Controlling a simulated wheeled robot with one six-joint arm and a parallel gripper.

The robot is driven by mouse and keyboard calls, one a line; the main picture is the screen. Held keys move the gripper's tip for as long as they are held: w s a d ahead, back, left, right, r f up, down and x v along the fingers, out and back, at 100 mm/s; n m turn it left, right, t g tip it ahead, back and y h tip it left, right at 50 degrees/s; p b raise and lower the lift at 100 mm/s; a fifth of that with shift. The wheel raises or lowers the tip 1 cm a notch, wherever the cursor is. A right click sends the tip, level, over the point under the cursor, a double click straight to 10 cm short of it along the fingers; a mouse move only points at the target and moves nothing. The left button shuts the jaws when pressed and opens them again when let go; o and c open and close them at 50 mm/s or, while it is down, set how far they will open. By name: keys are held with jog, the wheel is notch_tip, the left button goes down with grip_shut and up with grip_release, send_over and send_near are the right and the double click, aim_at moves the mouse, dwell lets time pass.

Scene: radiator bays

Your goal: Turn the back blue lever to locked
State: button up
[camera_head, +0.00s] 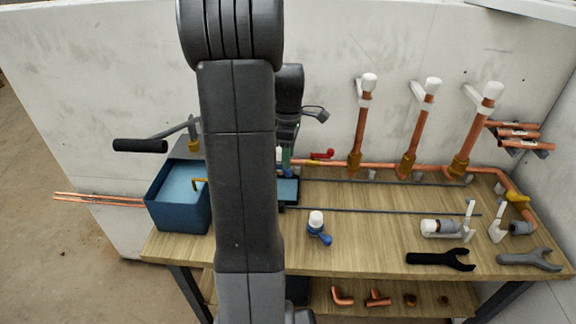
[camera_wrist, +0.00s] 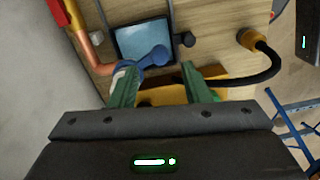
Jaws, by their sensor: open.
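The back blue lever (camera_head: 288,172) is mostly hidden behind my arm and gripper in the head view. In the wrist view the blue lever (camera_wrist: 152,57) shows its rounded handle end just beyond my fingertips, with a pale part beside the left finger. My gripper (camera_wrist: 158,76) has two green fingers spread apart with nothing held between them. The left finger is close to the lever; I cannot tell whether they touch. In the head view my gripper (camera_head: 287,150) points down at the back of the bench. A front blue lever (camera_head: 320,234) with a white cap stands nearer on the bench.
A red lever (camera_head: 322,155) sits on the copper pipe right of my gripper. Upright copper pipes (camera_head: 361,128) with white caps stand behind. A blue bin (camera_head: 181,205) is at the left. Black (camera_head: 440,260) and grey (camera_head: 530,260) wrenches lie at the front right.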

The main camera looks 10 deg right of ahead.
jog(key=shift+f, duration=2.35)
grip_shut()
